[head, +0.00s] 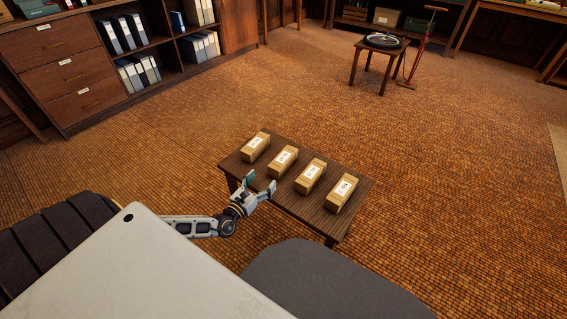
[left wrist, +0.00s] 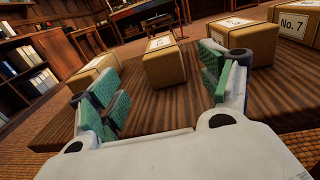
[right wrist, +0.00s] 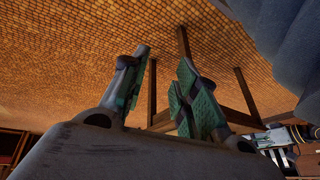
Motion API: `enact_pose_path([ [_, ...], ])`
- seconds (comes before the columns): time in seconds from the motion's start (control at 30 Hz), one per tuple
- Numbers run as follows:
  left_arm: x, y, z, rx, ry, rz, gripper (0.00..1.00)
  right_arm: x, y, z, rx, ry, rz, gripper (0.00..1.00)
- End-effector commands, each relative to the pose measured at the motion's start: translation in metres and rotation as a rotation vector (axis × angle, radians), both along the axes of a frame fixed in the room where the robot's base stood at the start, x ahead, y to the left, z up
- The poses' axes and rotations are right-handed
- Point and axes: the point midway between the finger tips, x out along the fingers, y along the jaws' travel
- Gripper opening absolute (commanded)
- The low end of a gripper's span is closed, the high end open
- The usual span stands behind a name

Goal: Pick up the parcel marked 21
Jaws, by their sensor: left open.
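Several tan parcels with white labels stand in a row on a small dark slatted table (head: 229,168): the leftmost parcel (head: 249,153), a second parcel (head: 278,167), a third parcel (head: 305,184) and the rightmost parcel (head: 337,206). No label reads 21 clearly; the head view labels are too small. In the left wrist view, a parcel marked No. 7 (left wrist: 296,42) is at the right edge; another parcel (left wrist: 165,68) shows between the fingers, beyond them. My left gripper (head: 261,182) is open and empty at the table's near left edge. My right gripper (right wrist: 160,88) is open and empty.
A grey rounded seat (head: 330,285) is close in front of the table. Drawers (head: 55,60) and shelves with binders stand at the back left. A stool (head: 380,57) and a red pump (head: 420,50) stand at the back. The carpet between is clear.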

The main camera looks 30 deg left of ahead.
Motion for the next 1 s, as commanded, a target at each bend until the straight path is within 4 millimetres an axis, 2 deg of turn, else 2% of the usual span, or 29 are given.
enact_pose_path([
  [0.8, 0.074, 0.000, -0.001, 0.000, -0.001, 0.002, 0.79, 0.005, 0.011, -0.043, 0.066, -0.056, -0.021, 0.30],
  [1.0, 0.083, -0.001, -0.001, -0.001, -0.001, 0.000, 0.79, 0.005, 0.012, -0.049, 0.074, -0.064, -0.025, 0.30],
])
